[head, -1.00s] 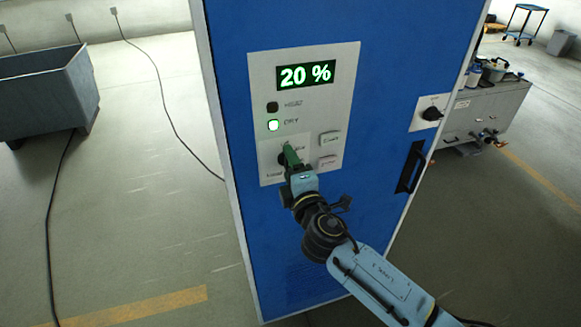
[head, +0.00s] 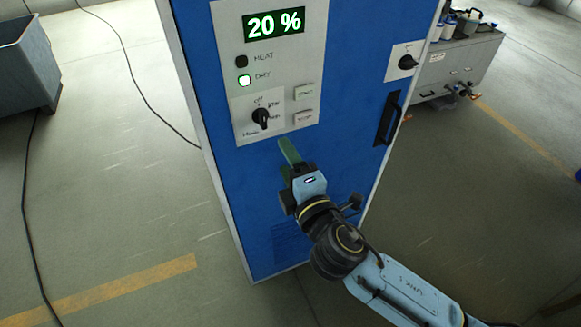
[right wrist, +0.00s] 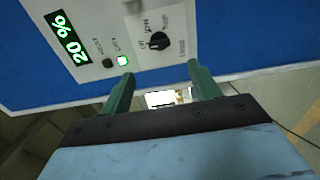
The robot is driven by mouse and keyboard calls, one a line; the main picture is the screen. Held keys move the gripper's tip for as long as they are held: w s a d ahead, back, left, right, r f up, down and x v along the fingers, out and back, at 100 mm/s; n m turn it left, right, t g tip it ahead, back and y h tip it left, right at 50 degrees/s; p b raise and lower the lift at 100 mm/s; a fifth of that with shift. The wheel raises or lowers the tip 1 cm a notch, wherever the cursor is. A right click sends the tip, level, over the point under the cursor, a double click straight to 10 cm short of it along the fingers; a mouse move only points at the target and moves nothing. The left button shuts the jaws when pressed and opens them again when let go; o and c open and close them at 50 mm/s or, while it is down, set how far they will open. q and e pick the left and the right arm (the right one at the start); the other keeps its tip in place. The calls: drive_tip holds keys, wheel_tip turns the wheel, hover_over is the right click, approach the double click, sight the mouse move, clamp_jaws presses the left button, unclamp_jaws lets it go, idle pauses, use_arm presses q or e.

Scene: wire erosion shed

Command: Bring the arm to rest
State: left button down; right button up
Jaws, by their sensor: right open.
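My right gripper (head: 287,153) is in front of the blue cabinet, just below its control panel. It is clear of the black rotary knob (head: 261,118). In the right wrist view its two green fingers (right wrist: 160,85) stand apart with nothing between them. The knob also shows in that view (right wrist: 159,41), beyond the fingers. The panel (head: 226,112) has a display (head: 274,24) reading 20 % and a lit green lamp (head: 244,81) beside the word DRY. The lamp (head: 241,62) beside HEAT is dark. My left gripper is not in view.
The blue cabinet (head: 350,110) has a black door handle (head: 388,118) and a second black knob (head: 408,62). A grey bin (head: 25,65) stands at the left with cables on the floor. A grey cabinet (head: 460,68) stands at the back right. The floor at right is open.

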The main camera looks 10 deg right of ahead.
drive_tip(key=shift+s+d, duration=0.2)
drive_tip(key=shift+s, duration=0.35)
drive_tip(key=w+d+f+m+g+h+b, duration=0.1)
drive_tip(key=d+f+m+g+b, duration=0.15)
drive_tip(key=f, duration=0.75)
drive_tip(key=d+f+m+g+h+b, duration=0.1)
drive_tip(key=d+f+g+h, duration=0.15)
drive_tip(key=f, duration=0.85)
drive_tip(key=s+d+f+m+g+h+b, duration=0.1)
drive_tip(key=s+d+f+m+g+b, duration=0.2)
drive_tip(key=f, duration=0.8)
drive_tip(key=s+d+f+m+g, duration=0.1)
drive_tip(key=s+d+f+m, duration=0.35)
drive_tip(key=f, duration=0.65)
drive_tip(key=s+d+f+m+g+b, duration=0.1)
drive_tip(key=s+d+f+m+g, duration=0.1)
drive_tip(key=s+f, duration=0.5)
drive_tip(key=s+d+f+m+g+b, duration=0.2)
drive_tip(key=s+f, duration=0.6)
drive_tip(key=s, duration=0.7)
drive_tip(key=s+d+f+m+g+h+b, duration=0.1)
drive_tip(key=s+d+f+m+g+b, duration=0.1)
drive_tip(key=s+f, duration=0.5)
drive_tip(key=s+d+m+g, duration=0.1)
drive_tip(key=s+d+m, duration=0.1)
drive_tip(key=s, duration=0.2)
drive_tip(key=shift+s+d+f, duration=0.15)
